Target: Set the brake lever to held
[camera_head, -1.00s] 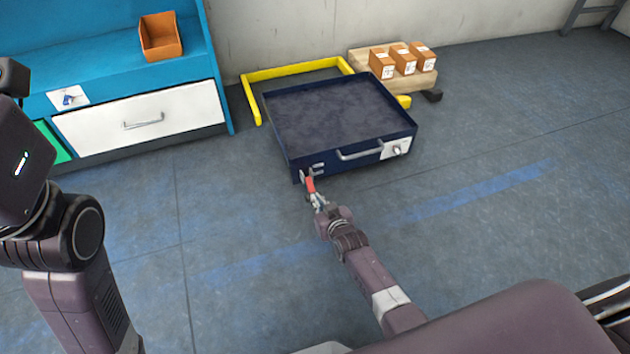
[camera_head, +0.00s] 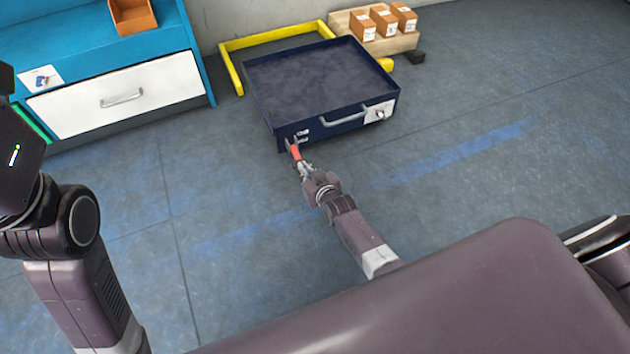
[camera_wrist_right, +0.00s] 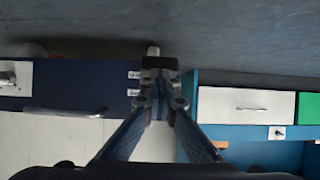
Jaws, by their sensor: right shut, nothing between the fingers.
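The cart (camera_head: 335,124) is a low dark-blue tray on the floor. Its brake lever (camera_head: 295,151) has a red grip and sits at the cart's near-left corner, beside two small pale labels (camera_head: 302,136). My right gripper (camera_head: 301,166) is shut with nothing in it, at the red grip's near end; I cannot tell whether they touch. In the right wrist view, the gripper's closed tips (camera_wrist_right: 160,63) are beside the cart's blue side (camera_wrist_right: 70,85) and labels (camera_wrist_right: 134,83). A pale stub shows just beyond the tips; the red grip is hidden there. My left gripper is out of view.
A blue bench (camera_head: 90,45) with a white drawer (camera_head: 118,96) and an orange bin (camera_head: 132,14) stands at left. A yellow floor frame (camera_head: 231,70) and a pallet (camera_head: 398,44) with boxes (camera_head: 385,22) lie behind the cart. The floor right of the cart is clear.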

